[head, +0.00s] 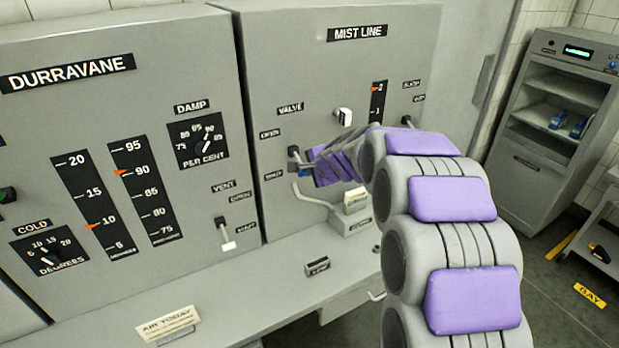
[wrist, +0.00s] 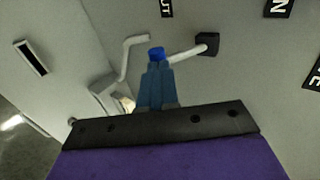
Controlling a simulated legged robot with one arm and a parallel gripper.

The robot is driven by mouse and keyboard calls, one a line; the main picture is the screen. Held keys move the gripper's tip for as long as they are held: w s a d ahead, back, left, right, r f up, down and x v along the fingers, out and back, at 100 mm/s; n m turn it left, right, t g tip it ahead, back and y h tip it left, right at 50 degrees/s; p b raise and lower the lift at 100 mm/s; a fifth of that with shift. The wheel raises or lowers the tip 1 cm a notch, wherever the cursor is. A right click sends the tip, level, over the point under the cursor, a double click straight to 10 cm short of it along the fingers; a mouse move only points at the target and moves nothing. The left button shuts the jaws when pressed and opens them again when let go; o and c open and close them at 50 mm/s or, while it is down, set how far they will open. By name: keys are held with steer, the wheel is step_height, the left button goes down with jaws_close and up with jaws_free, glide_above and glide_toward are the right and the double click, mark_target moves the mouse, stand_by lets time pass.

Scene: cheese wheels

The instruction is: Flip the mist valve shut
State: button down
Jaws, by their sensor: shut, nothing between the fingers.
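The mist valve is a pale lever (wrist: 188,50) on a dark square pivot (wrist: 207,43), on the MIST LINE panel (head: 390,45).
A bent pale pipe (wrist: 130,50) sticks out just beside my fingertips; it shows below the valve in the head view (head: 312,197). A white knob (head: 342,116) is up and right of the valve. The DURRAVANE panel (head: 110,25) stands left, above a counter (head: 235,300).

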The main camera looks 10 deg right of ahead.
steer(key=f+t+b, duration=0.1)
steer(key=b, duration=0.3)
steer(key=shift+f+b, duration=0.25)
steer(key=shift+b, duration=0.1)
steer(key=shift+r, duration=0.2)
